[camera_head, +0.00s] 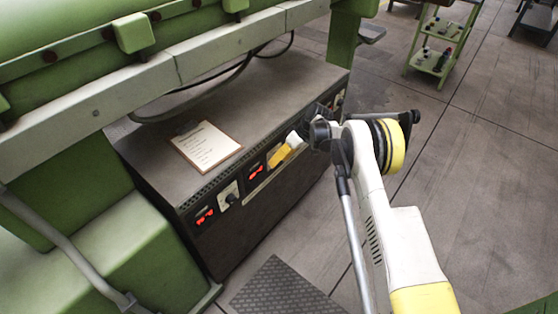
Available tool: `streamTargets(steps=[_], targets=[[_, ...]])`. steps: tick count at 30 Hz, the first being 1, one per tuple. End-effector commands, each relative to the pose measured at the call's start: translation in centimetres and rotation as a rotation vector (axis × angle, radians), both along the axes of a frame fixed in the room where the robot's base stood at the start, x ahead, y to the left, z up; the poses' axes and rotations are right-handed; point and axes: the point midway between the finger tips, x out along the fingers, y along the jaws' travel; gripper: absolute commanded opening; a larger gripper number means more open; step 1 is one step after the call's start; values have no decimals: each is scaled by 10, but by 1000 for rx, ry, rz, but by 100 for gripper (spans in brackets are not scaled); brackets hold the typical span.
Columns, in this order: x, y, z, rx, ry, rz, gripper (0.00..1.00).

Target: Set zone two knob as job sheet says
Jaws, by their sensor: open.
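The dark control cabinet (245,222) stands under the green machine, with red displays and knobs along its front. The job sheet (205,146) lies on a brown clipboard on its top; its writing is too small to read. The nearest red display (205,215) has a dark knob (231,198) on a pale plate beside it. A second red display (256,170) is farther along; the knob beside it is largely hidden by a yellow-and-white piece (281,156). My gripper (318,125) is dark and open by the cabinet's far front part. Its fingertips and any contact are unclear.
Black cables (215,95) loop down behind the cabinet top. A green trolley (438,45) with small items stands at the back right. A dark ribbed mat (285,288) lies before the cabinet. The floor (490,160) to the right is mostly clear.

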Motion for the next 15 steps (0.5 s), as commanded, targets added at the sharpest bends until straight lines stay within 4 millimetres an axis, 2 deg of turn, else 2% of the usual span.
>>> streamTargets(steps=[5, 15], targets=[[1, -9, 14, 0, -1, -2, 55], [4, -48, 76, 0, -1, -2, 55]])
